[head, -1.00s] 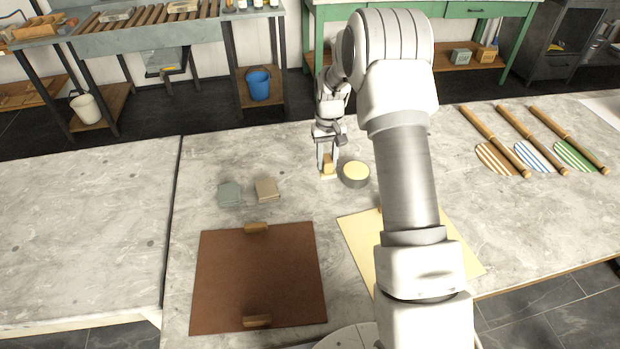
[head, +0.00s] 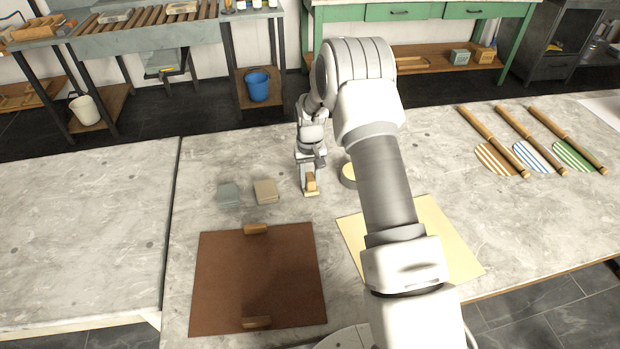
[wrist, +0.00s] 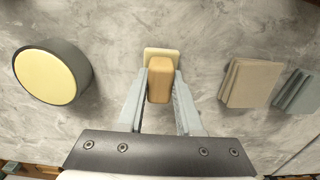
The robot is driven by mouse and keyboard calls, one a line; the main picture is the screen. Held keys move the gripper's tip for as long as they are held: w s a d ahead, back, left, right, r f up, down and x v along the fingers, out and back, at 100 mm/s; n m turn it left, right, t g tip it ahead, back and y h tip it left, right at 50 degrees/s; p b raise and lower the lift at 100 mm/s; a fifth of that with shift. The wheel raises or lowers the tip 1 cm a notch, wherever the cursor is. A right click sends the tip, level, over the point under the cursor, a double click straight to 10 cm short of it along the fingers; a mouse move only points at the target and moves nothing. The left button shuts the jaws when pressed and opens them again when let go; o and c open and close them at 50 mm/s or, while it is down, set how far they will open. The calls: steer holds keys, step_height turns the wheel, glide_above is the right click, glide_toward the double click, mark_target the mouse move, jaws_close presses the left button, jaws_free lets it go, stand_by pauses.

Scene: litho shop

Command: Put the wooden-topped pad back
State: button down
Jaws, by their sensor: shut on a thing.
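The wooden-topped pad (head: 311,184) has a tan wooden block on a pale cream base. In the wrist view the pad (wrist: 160,80) sits between the two fingers, with its pale base showing beyond the block. My gripper (head: 308,180) is shut on the wooden block, pointing down over the stone tabletop. I cannot tell whether the base touches the table. A round dark-rimmed tin with a pale yellow top (wrist: 46,75) stands beside it. In the head view my arm partly hides this tin (head: 348,174).
A beige pad stack (head: 265,191) and a grey-green one (head: 229,195) lie left of my gripper. A brown board (head: 258,280) with wooden grips and a cream sheet (head: 436,235) lie nearer. The left table (head: 80,230) is bare.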

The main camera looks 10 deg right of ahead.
steer(key=c, duration=0.6)
jaws_free()
steer(key=shift+f, duration=0.1)
step_height(320, 180, up, 12)
step_height(320, 180, up, 12)
steer(key=t, duration=0.1)
glide_above(310, 177)
steer(key=s, duration=0.6)
steer(key=s+r+t, duration=0.3)
steer(key=s+r, duration=0.8)
steer(key=s, duration=0.6)
steer(key=shift+t, duration=0.8)
steer(key=s, duration=1.1)
steer(key=shift+s+f+p, duration=0.15)
steer(key=shift+f+p, duration=0.2)
steer(key=shift+f, duration=0.05)
